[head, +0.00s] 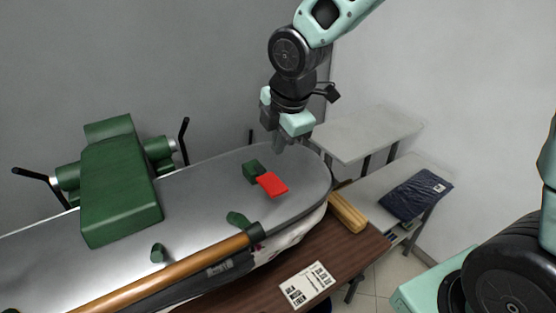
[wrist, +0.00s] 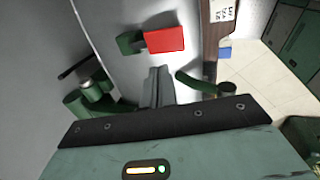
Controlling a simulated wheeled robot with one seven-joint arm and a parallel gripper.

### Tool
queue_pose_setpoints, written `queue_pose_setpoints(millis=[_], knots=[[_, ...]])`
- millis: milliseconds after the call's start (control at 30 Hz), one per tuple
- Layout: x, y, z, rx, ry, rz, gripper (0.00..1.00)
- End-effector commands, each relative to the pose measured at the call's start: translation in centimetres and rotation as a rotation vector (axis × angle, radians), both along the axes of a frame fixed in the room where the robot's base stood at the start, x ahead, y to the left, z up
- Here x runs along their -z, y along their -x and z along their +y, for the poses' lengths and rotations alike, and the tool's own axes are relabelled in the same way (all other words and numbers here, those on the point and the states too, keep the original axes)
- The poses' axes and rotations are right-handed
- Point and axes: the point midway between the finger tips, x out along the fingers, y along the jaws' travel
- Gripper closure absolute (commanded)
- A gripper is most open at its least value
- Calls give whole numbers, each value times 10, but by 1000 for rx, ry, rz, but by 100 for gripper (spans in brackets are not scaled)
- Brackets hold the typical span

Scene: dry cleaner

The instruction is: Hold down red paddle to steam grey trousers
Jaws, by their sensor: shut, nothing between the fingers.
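The red paddle (head: 272,185) sticks out from a small green block (head: 252,171) on the grey pressing board (head: 210,196), near its rounded right end. In the wrist view the red paddle (wrist: 166,40) lies beyond the fingertips, with the green block (wrist: 130,42) to its left. My gripper (head: 279,145) is shut and empty, pointing down above the board, behind the paddle and apart from it. Its closed fingers (wrist: 157,75) also show in the wrist view. I cannot pick out grey trousers as separate from the grey board surface.
A large green press head (head: 120,185) stands over the board's left part. A long wooden handle (head: 165,278) runs along the front edge. A brown table (head: 345,262) holds a printed card (head: 305,286) and a yellow-brown block (head: 347,212). A folded navy garment (head: 415,195) lies at right.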

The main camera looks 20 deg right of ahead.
Motion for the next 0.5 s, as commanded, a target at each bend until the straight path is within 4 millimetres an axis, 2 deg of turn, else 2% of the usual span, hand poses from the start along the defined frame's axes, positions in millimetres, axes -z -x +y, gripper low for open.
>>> queue_pose_setpoints(millis=[200,500], knots=[[-19,3,-1,1,0,0,100],[-21,3,-1,0,0,1,100]])
